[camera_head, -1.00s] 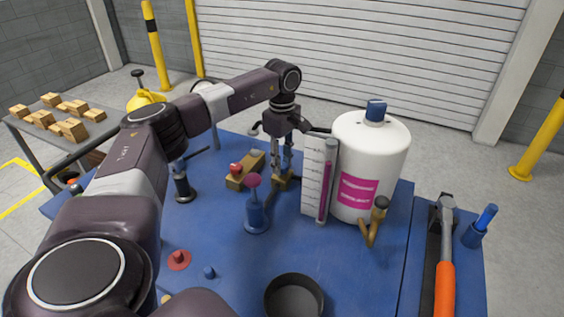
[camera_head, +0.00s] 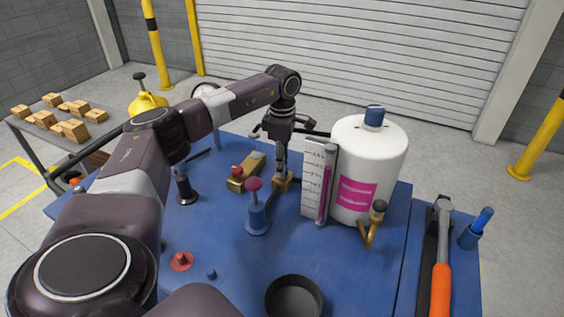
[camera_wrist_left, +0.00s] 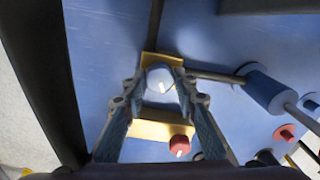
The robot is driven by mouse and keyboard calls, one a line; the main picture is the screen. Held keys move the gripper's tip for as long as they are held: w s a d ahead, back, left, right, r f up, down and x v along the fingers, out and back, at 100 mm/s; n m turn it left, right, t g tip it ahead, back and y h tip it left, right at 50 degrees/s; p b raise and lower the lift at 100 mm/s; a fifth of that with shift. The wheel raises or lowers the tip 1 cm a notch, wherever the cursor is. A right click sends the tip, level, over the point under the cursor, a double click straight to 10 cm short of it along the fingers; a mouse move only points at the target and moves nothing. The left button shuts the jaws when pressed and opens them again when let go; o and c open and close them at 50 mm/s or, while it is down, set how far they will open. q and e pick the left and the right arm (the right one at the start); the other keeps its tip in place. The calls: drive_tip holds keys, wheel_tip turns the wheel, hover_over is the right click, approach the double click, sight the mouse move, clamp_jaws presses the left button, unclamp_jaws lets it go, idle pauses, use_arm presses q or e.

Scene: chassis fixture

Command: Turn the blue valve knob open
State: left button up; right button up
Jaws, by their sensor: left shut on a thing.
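The blue valve knob (camera_wrist_left: 158,76) shows in the left wrist view, a round knob with a short white mark near its lower edge. In the head view my left gripper (camera_head: 281,178) hides the knob. My right gripper is not in view.
A brass block (camera_head: 245,172) with a red knob (camera_head: 236,170) stands just left of the gripper. A blue post (camera_head: 257,215) with a pink top is in front. A white tank (camera_head: 370,150) with a gauge panel (camera_head: 313,190) stands close on the right.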

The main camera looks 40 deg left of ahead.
use_arm(q)
drive_tip(key=n+p, duration=0.1)
drive_tip(key=n, duration=0.5)
drive_tip(key=shift+r+p, duration=0.15)
drive_tip(key=shift+p, duration=0.25)
drive_tip(key=n+p, duration=0.1)
drive_tip(key=n, duration=0.5)
drive_tip(key=shift+n, duration=0.3)
drive_tip(key=o, duration=1.2)
drive_tip(key=shift+c, duration=0.2)
wheel_tip(320, 180, up, 12)
drive_tip(key=shift+p, duration=0.3)
